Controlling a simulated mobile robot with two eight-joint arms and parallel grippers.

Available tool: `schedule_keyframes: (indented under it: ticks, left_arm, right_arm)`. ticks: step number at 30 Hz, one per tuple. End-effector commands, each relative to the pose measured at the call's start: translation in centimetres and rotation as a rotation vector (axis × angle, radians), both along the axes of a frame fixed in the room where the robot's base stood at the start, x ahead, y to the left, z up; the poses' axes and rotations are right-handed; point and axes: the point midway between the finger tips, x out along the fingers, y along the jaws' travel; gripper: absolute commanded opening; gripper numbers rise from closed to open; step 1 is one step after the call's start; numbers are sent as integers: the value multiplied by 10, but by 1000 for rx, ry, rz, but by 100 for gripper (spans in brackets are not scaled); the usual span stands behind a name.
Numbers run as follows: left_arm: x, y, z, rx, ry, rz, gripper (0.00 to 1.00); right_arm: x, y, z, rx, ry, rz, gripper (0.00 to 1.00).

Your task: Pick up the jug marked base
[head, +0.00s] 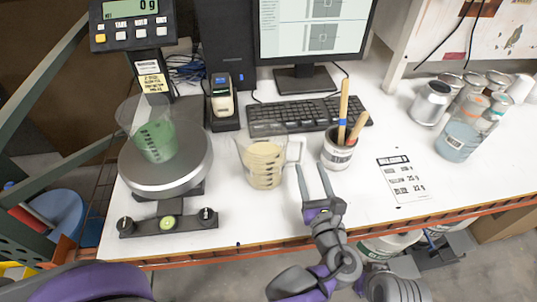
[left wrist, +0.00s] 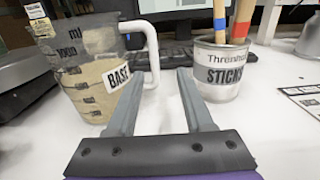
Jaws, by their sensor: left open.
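The jug marked BASE (head: 262,166) is a clear measuring jug of cream-coloured liquid, upright on the white table. In the left wrist view the jug (left wrist: 88,75) stands at left, with its BASE label and white handle (left wrist: 152,45) facing right. My left gripper (head: 311,168) is open and empty, just right of and in front of the handle. In the left wrist view the gripper (left wrist: 160,74) has the handle's lower part showing between its fingertips, closer to the left finger. I cannot tell whether they touch. My right gripper is not in view.
A sticks tin (head: 338,152) stands close right of the jug. A scale (head: 167,175) holding a jug of green liquid (head: 155,140) is to the left. A keyboard (head: 290,117) lies behind.

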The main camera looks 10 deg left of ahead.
Motion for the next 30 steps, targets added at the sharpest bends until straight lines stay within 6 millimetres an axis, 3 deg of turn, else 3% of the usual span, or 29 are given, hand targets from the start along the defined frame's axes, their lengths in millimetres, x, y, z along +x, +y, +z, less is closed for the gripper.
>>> schedule_keyframes:
  ticks: [6, 13, 21, 30]
  left_arm:
    - [33, 12, 1, -1, 1, 4, 52]
    - [50, 20, 0, -3, 1, 5, 52]
    - [84, 35, -2, -3, 1, 3, 52]
    - [89, 36, -2, -4, 1, 1, 52]
  right_arm:
    - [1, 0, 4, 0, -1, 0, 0]
    - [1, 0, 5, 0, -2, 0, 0]
    - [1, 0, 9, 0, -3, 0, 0]
    - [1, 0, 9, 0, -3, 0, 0]
